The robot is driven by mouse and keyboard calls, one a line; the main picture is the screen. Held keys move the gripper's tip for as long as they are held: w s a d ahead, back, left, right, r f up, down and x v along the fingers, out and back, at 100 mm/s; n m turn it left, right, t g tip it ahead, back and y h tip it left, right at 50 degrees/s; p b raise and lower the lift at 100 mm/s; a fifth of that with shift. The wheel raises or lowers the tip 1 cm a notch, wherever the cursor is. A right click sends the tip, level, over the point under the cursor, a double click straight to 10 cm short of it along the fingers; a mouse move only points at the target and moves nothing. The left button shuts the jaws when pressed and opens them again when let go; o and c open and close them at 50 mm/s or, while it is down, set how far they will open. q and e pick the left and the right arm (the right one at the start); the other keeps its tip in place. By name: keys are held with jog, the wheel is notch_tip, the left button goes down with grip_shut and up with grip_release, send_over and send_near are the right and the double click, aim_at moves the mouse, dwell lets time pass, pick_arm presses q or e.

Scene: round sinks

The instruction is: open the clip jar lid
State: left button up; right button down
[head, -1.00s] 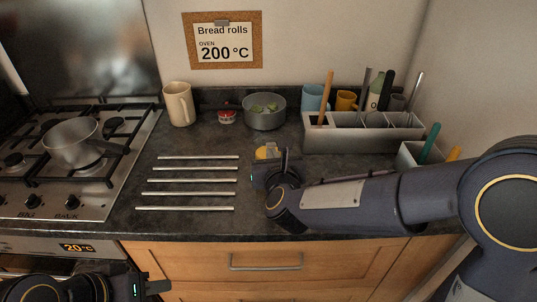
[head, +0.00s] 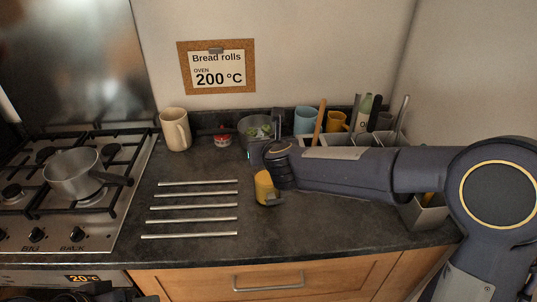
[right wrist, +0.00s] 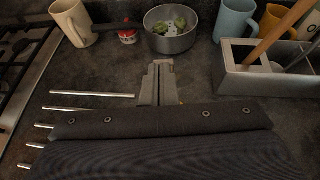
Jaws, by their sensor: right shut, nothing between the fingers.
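A small yellow thing with a grey part (head: 265,188) stands on the dark worktop just below my right wrist in the head view. It may be the clip jar, but its lid and clip cannot be made out. In the right wrist view my gripper and wrist hide nearly all of it. My right gripper (right wrist: 157,66) is shut and empty, pointing toward the grey pan. It is beyond the yellow thing, partly hidden by my wrist in the head view. Dark parts of my left arm show at the bottom left edge; its fingers cannot be made out.
The grey pan (head: 258,130) stands at the back, beside a small red tin (head: 222,141) and a cream mug (head: 175,129). A grey utensil holder (right wrist: 270,76) is at the right. Several metal bars (head: 192,207) lie left of the yellow thing. The hob (head: 100,225) is far left.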

jog(key=w, duration=0.2)
jog(key=w+r, duration=0.1)
jog(key=w, duration=0.1)
jog(key=shift+a+r+p, duration=0.1)
jog(key=shift+a+p, duration=0.1)
jog(key=shift+p, duration=0.1)
jog(key=shift+w+a, duration=0.2)
jog(key=shift+w, duration=1.3)
